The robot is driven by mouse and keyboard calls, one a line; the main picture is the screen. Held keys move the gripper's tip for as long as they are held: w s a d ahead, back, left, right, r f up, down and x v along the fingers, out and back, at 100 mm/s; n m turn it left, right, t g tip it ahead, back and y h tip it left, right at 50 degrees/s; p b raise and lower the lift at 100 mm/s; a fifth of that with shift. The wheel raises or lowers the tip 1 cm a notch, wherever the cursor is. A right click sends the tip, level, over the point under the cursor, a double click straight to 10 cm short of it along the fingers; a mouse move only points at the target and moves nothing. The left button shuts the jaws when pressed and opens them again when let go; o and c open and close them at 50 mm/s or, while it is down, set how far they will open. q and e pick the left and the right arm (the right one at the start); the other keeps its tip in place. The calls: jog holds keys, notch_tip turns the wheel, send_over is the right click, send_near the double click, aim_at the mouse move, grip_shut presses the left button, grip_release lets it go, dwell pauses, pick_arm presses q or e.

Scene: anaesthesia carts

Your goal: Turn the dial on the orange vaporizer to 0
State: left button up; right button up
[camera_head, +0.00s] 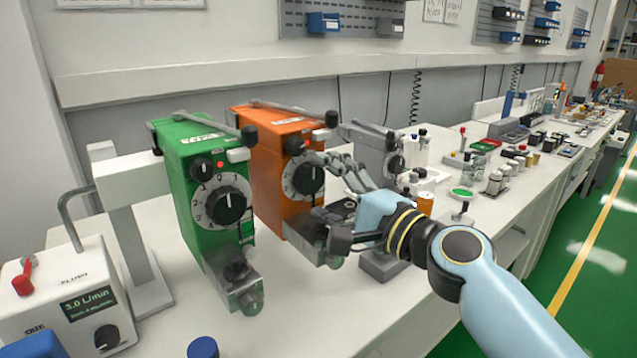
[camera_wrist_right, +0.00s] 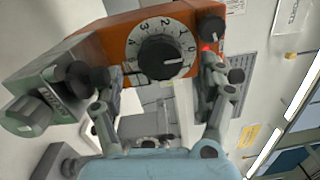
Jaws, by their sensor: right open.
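The orange vaporizer (camera_head: 265,170) stands on the white bench, just right of the green one. Its dial (camera_head: 303,178) has a black knob on a pale numbered ring. In the right wrist view the dial knob (camera_wrist_right: 165,59) shows a white mark pointing right, near the 0 end of the scale; the exact setting is hard to read. My right gripper (camera_head: 322,188) is open in front of the dial, its fingers spread to either side of the knob. In the wrist view the right gripper (camera_wrist_right: 156,85) appears empty and apart from the knob. My left gripper is not in view.
The green vaporizer (camera_head: 210,200) stands close on the left, a grey one (camera_head: 372,150) behind my right gripper. A flush unit (camera_head: 65,300) is at the front left. Bottles and trays (camera_head: 500,150) crowd the bench to the right. The front bench is mostly clear.

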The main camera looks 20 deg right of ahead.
jog(key=v, duration=0.5)
jog(key=shift+s+d, duration=0.1)
jog(key=shift+s, duration=0.15)
